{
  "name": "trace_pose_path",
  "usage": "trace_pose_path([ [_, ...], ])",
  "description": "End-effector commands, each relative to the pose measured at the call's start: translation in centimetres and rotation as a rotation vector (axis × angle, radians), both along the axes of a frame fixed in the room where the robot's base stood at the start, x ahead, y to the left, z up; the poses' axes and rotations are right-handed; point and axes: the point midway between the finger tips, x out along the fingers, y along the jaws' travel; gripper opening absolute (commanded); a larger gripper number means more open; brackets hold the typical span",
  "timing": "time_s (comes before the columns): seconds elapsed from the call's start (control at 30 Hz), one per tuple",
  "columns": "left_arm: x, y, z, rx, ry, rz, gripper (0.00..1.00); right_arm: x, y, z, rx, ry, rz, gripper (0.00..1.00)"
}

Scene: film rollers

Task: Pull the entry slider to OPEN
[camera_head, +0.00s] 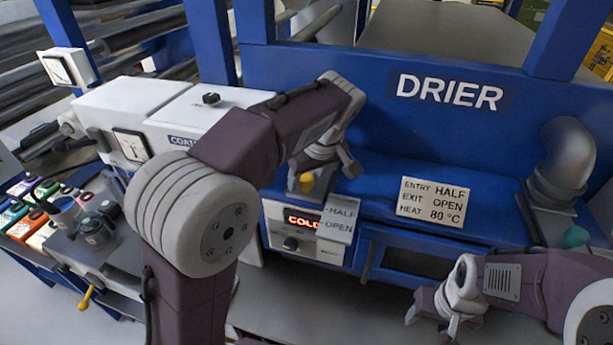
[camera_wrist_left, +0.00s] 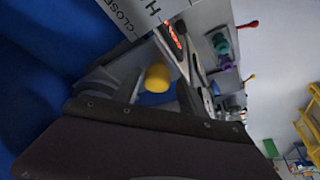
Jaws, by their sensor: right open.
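The entry slider's yellow knob (camera_head: 306,181) shows beside the top of a scale plate (camera_head: 338,222) reading HALF and OPEN. My left gripper (camera_head: 325,170) is at the knob and hides part of the slider. In the left wrist view the yellow knob (camera_wrist_left: 157,78) is between the two open fingers (camera_wrist_left: 140,88), with a gap to each finger. The word CLOSED shows on the plate (camera_wrist_left: 118,15) close to the knob. My right gripper (camera_head: 437,318) is open and empty at the lower right, in front of the drier.
A card (camera_head: 433,201) on the blue DRIER housing (camera_head: 390,140) reads ENTRY HALF, EXIT OPEN, HEAT 80 °C. A panel with a lit COLD display (camera_head: 303,220) is below the knob. A grey duct (camera_head: 566,160) stands at the right. A white coater (camera_head: 165,110) is at the left.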

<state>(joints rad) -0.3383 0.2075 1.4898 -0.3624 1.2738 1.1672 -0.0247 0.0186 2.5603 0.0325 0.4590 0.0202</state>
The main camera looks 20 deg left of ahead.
Motion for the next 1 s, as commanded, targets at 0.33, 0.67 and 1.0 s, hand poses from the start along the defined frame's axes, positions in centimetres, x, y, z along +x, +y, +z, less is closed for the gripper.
trace_pose_path([
  [0.33, 0.03, 0.0, -0.04, 0.0, 0.0, -0.001, 0.0, 0.01, 0.0, -0.02, 0.0, 0.0, 0.0, 0.55],
  [0.67, 0.0, 0.02, -0.04, 0.001, 0.001, -0.001, 0.0, 0.01, 0.0, -0.02, 0.0, 0.0, 0.0, 0.55],
  [1.0, -0.01, 0.03, -0.05, 0.002, 0.002, 0.0, 0.0, 0.01, 0.0, -0.02, 0.0, 0.0, 0.0, 0.55],
])
